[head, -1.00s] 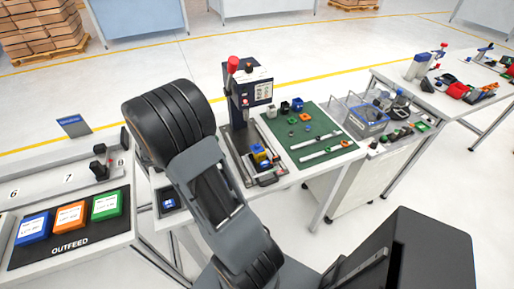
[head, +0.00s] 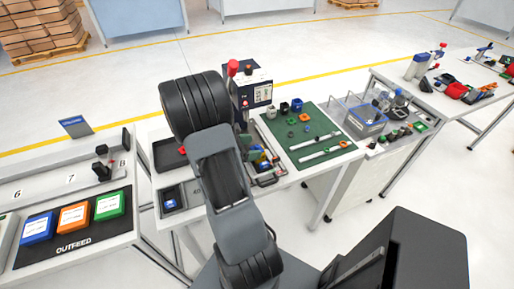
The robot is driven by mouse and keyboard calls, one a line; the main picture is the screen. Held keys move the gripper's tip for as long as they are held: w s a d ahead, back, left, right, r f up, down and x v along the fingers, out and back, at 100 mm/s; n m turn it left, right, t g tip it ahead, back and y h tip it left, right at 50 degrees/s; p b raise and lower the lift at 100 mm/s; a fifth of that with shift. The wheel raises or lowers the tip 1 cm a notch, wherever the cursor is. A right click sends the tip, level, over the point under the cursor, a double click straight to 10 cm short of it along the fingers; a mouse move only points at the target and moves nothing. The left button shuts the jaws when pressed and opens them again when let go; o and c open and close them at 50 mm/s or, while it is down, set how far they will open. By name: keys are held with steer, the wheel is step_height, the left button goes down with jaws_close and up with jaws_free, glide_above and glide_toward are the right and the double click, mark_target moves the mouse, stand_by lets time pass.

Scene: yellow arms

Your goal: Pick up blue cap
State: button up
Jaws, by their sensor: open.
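Several small blue things are in the head view, and I cannot tell which is the blue cap. A dark blue block (head: 297,104) stands at the back of the green mat (head: 319,151). A blue part (head: 263,164) sits in the press fixture, partly hidden by my arm. Another small blue item (head: 170,202) lies in a dark square tray at the left of the bench. My arm reaches up over the bench in front of the press. My gripper is hidden behind the arm.
The press (head: 251,92) with a red knob stands behind my arm. The mat also holds white strips, small rings and other blocks. A clear bin (head: 365,118) stands right of it. The outfeed board (head: 72,233) with blue, orange and green boxes is at the left.

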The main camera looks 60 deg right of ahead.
steer(key=shift+s+d+f, duration=0.15)
steer(key=shift+s+d, duration=0.15)
steer(key=shift+d, duration=0.05)
steer(key=shift+c, duration=0.3)
steer(key=c, duration=1)
steer(key=shift+c, duration=0.2)
